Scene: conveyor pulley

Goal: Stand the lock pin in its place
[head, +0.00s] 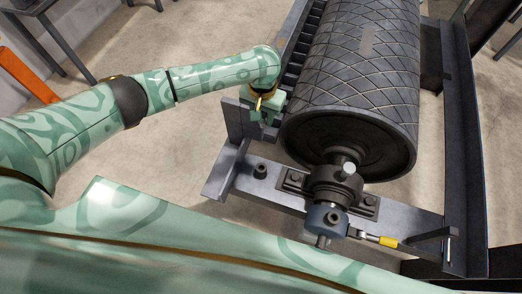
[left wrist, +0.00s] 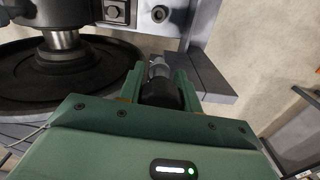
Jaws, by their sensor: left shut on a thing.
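My left gripper (head: 264,112) is left of the big roller, above the near left corner of the steel frame. In the left wrist view its green fingers (left wrist: 157,88) are shut on a dark round piece with a grey tip, which looks like the lock pin (left wrist: 158,72). In the head view the gripper mostly hides this piece. A short dark round collar (head: 260,170) stands on the frame's near plate, apart from the gripper; it also shows in the left wrist view (left wrist: 159,14). Whether it is the pin's place I cannot tell. My right gripper is not in view.
The ridged roller (head: 362,65) fills the middle right. Its shaft sits in a dark bearing block (head: 333,187) on the near plate (head: 235,180).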

